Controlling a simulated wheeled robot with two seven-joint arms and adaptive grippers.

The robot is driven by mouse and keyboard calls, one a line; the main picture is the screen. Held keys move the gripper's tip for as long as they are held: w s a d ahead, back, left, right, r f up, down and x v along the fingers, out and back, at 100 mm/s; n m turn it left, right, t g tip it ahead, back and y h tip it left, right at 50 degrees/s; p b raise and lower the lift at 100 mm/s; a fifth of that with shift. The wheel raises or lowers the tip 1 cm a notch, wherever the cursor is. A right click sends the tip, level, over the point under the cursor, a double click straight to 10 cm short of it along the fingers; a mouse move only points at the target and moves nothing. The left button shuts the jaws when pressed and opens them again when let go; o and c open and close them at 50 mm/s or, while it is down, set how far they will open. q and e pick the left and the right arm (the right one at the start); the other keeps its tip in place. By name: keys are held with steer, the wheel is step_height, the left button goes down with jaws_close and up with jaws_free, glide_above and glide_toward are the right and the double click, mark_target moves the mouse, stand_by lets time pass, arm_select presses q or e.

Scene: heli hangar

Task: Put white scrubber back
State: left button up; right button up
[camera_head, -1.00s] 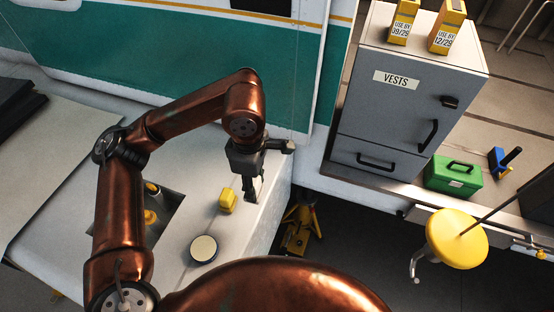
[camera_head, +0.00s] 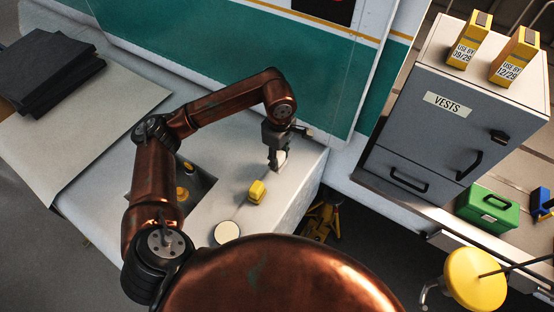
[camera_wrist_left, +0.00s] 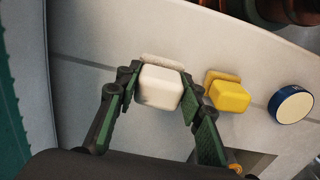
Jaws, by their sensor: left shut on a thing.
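The white scrubber (camera_wrist_left: 160,88) is a small pale block with a light sponge-like layer at its far edge. In the left wrist view it is between the two fingers of my left gripper (camera_wrist_left: 160,98), which is shut on it. In the head view my left gripper (camera_head: 277,162) points down over the right part of the white counter (camera_head: 300,175), and only a bit of the white scrubber (camera_head: 281,158) shows by the fingers. I cannot tell whether the scrubber touches the counter. My right gripper is out of view.
A yellow scrubber (camera_head: 257,192) lies on the counter close to the gripper, and it also shows in the wrist view (camera_wrist_left: 228,93). A round dark-rimmed tin (camera_head: 227,232) is nearer to me. A recessed sink (camera_head: 202,188) is on the left. The counter ends at the right.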

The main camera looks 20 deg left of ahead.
arm_select(q)
steer(key=shift+w+a+f, duration=0.1)
steer(key=shift+a+f, duration=0.1)
steer(key=shift+f, duration=0.05)
steer(key=f, duration=0.1)
steer(key=f+p, duration=0.2)
steer(key=shift+w+a, duration=0.2)
steer(key=shift+w, duration=0.05)
steer(key=shift+f, duration=0.4)
steer(key=o, duration=0.6)
steer(key=shift+f, duration=0.1)
steer(key=o, duration=0.5)
